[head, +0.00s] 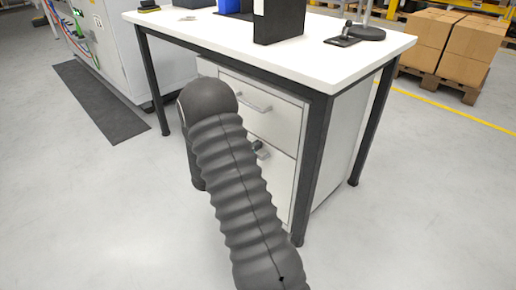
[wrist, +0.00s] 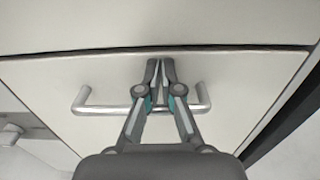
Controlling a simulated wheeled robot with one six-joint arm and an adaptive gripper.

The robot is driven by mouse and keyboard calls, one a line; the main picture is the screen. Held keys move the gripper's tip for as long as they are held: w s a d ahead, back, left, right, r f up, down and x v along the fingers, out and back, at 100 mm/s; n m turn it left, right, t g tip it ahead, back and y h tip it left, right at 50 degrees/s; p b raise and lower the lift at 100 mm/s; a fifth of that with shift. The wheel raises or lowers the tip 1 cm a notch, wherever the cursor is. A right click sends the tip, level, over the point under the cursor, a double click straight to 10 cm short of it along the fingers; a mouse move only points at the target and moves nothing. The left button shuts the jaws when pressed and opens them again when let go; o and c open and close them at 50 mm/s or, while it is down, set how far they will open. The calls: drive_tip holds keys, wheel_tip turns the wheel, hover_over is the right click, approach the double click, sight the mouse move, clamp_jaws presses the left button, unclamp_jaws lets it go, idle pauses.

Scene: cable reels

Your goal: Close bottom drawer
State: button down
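The bottom drawer (wrist: 235,75) fills most of the wrist view. Its pale front has a bar handle (wrist: 90,108), and a dark gap runs along its top edge. How far it stands out is hard to tell. In the head view the bottom drawer (head: 283,172) is partly hidden by my arm. My gripper (wrist: 160,62) has its two fingers close together, pointing at the drawer front, with the handle crossing behind them. Nothing shows between the fingers. Whether the tips touch the front cannot be told. In the head view my arm hides most of the gripper.
The upper drawer (head: 282,118) with its own handle sits above, under the white table (head: 300,62). A dark table leg (head: 313,170) stands just right of the drawers. Boxes (head: 472,52) on a pallet stand at the back right. The floor in front is clear.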

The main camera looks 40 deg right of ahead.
drive_tip(key=shift+w+d+r, duration=0.1)
drive_tip(key=shift+d, duration=0.1)
drive_tip(key=shift+a, duration=0.45)
drive_tip(key=s+a, duration=0.2)
drive_tip(key=a, duration=1.1)
drive_tip(key=s+f+m+g+y, duration=0.2)
drive_tip(key=s+f+m+g, duration=0.15)
drive_tip(key=s+f, duration=0.2)
drive_tip(key=s+a+r+m+g+y+p, duration=0.1)
drive_tip(key=s+a+r+m+g+y, duration=0.15)
drive_tip(key=s, duration=0.25)
drive_tip(key=s+a+r+m+g+y+p, duration=0.1)
drive_tip(key=s+a+m+y, duration=0.2)
drive_tip(key=s+m+y, duration=0.15)
drive_tip(key=s+a+r+m+t+y+p, duration=0.2)
drive_tip(key=s+a+r+m+t+y, duration=0.1)
drive_tip(key=r, duration=0.6)
drive_tip(key=s+a+r+m+t+y+p, duration=0.1)
drive_tip(key=s+a+r+m+t+y, duration=0.2)
drive_tip(key=r, duration=0.6)
drive_tip(key=s+a+r+m+t+y+p, duration=0.2)
drive_tip(key=s+a+r, duration=0.3)
drive_tip(key=r, duration=0.4)
drive_tip(key=shift+s+r+m+t+y+p, duration=0.35)
drive_tip(key=shift+m+t, duration=0.3)
drive_tip(key=shift+t, duration=0.25)
